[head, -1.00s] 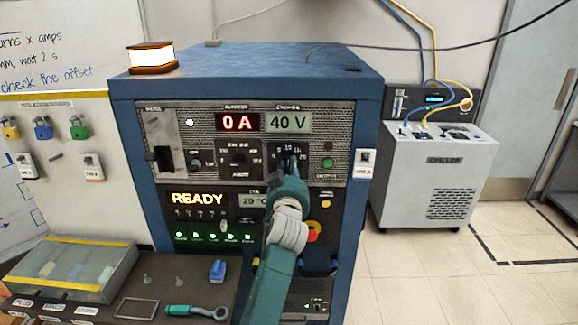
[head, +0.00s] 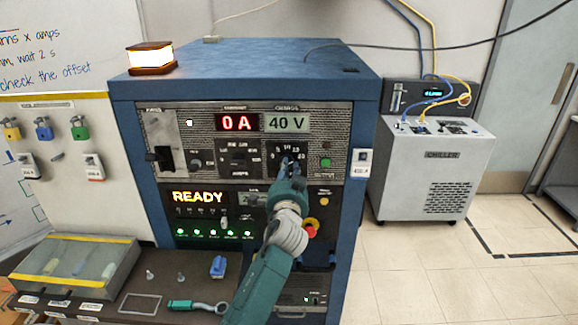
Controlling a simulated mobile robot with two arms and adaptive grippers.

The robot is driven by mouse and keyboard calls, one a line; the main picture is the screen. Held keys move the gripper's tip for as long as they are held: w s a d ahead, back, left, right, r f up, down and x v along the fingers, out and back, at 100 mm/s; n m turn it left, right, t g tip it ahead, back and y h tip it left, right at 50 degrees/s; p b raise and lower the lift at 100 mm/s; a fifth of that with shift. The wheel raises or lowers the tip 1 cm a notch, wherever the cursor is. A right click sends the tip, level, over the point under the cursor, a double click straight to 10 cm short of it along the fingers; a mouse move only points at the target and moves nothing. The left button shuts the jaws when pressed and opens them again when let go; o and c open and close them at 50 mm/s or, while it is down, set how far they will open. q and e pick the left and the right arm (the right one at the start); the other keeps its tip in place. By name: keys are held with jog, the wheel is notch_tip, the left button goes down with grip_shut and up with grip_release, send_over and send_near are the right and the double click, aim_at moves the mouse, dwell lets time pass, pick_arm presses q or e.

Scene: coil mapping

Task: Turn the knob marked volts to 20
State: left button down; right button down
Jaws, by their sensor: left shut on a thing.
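The blue power cabinet (head: 345,220) stands in the middle, with a grey upper panel. Its red readout (head: 237,122) shows 0 A and the readout beside it (head: 287,123) shows 40 V. The volts knob sits below the 40 V readout, with a numbered dial (head: 285,148) around it. My left gripper (head: 289,166) is shut on this knob and covers most of it, so its pointer cannot be read. My left arm reaches up from the bottom middle. My right gripper is not in view.
An amps selector (head: 238,158) and a black-handled breaker (head: 160,157) are left of the knob; a green button (head: 326,162) is right. A red emergency button (head: 311,227) sits close behind my wrist. A bench (head: 190,262) with loose tools is lower left.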

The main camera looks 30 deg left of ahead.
pick_arm(q)
jog(key=shift+a+r+m+p, duration=0.15)
jog(key=shift+m+p, duration=0.35)
jog(key=shift+m, duration=1.1)
jog(key=shift+r, duration=0.1)
jog(key=c, duration=1.7)
grip_release()
jog(key=shift+o, duration=0.3)
jog(key=shift+w+f, duration=0.15)
jog(key=shift+f, duration=0.15)
jog(key=v, duration=1.2)
jog(key=shift+a, duration=0.1)
